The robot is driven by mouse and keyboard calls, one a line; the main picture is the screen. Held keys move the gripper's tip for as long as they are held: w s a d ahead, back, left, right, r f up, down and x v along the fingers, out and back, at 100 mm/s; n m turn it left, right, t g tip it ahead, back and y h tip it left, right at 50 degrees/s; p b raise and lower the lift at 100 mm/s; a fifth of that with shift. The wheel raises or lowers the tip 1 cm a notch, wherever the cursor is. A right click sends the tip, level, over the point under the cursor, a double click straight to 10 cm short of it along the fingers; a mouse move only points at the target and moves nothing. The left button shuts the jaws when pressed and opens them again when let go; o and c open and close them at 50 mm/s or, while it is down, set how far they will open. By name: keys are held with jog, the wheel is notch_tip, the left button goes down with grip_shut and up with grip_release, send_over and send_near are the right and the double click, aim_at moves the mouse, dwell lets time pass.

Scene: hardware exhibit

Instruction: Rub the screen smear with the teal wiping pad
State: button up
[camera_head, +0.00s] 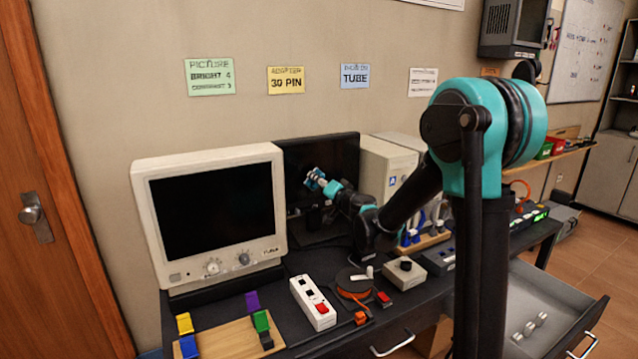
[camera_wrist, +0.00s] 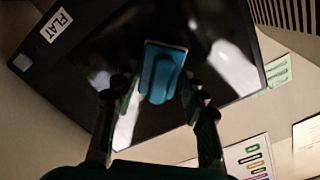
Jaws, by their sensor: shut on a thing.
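The teal wiping pad (camera_wrist: 163,72) is held between the fingers of my gripper (camera_wrist: 158,95) in the wrist view. Its flat pale-edged face points toward the dark screen of a black flat monitor (camera_wrist: 60,75) labelled FLAT. I cannot tell whether the pad touches the screen. Pale patches show on that screen, one right of the pad (camera_wrist: 232,66) and others left of and below it; I cannot tell smear from reflection. In the head view my gripper (camera_head: 319,180) is in front of the flat monitor (camera_head: 305,153), and the pad is too small to make out clearly.
A beige tube monitor (camera_head: 213,213) stands left of the flat one. A beige computer case (camera_head: 384,170) stands close on the right. A white power strip (camera_head: 313,303), an orange cable reel (camera_head: 355,285), a grey knob box (camera_head: 404,272) and a wooden board with coloured blocks (camera_head: 225,338) occupy the bench.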

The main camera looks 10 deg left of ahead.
jog(key=shift+x, duration=1.05)
jog(key=shift+d, duration=0.1)
jog(key=shift+w+d, duration=0.5)
jog(key=shift+d, duration=0.25)
jog(key=shift+w+d, duration=0.5)
jog(key=shift+d, duration=0.25)
jog(key=shift+w, duration=0.15)
jog(key=shift+s+a, duration=0.5)
jog(key=shift+a, duration=0.4)
jog(key=shift+s+a, duration=0.5)
jog(key=shift+a, duration=0.35)
jog(key=shift+c, duration=0.5)
jog(key=shift+v, duration=3)
